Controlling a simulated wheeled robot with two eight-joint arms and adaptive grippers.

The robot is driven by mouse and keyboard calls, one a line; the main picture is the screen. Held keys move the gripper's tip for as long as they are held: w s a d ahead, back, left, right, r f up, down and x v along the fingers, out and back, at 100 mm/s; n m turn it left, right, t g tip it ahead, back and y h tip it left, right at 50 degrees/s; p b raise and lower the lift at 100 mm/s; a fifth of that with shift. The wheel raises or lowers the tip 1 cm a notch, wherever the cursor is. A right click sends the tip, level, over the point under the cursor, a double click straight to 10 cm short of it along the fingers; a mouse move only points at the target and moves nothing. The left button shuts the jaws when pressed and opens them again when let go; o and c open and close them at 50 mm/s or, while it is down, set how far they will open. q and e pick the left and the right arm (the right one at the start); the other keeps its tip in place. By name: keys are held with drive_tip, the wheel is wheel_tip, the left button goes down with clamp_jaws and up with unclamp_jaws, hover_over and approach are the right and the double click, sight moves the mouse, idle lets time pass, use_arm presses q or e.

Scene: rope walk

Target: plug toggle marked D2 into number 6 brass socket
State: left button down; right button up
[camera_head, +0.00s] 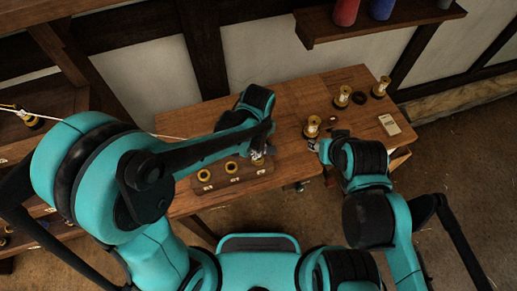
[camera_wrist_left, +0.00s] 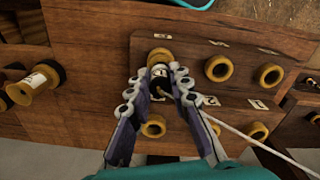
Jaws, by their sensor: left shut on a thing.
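My left gripper (camera_head: 262,154) is over the right end of the socket block (camera_head: 235,181). In the left wrist view its two fingers (camera_wrist_left: 159,82) are shut on a small dark toggle with a white mark (camera_wrist_left: 160,71); the lettering is too small to read. The toggle's end is at the near edge of the top-left brass socket (camera_wrist_left: 160,54). I cannot tell whether it is in the socket or just above it. Other brass rings sit in two rows on the block, with white number tags I cannot read surely. My right gripper (camera_head: 313,146) is near a brass spool (camera_head: 312,126); its jaws are unclear.
A pale cord (camera_wrist_left: 245,135) runs from the left gripper to the lower right. More spools (camera_head: 343,96) (camera_head: 381,86), a dark ring (camera_head: 358,98) and a pale card (camera_head: 390,125) are on the table's right. A wall shelf (camera_head: 380,27) holds red and blue items.

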sight(259, 150)
use_arm(q)
drive_tip(key=shift+f+b, duration=0.45)
drive_tip(key=shift+f, duration=0.1)
drive_tip(key=c, duration=1.7)
unclamp_jaws()
drive_tip(key=shift+r, duration=0.1)
wheel_tip(259, 150, up, 11)
drive_tip(key=p, duration=0.8)
drive_tip(key=shift+p, duration=0.3)
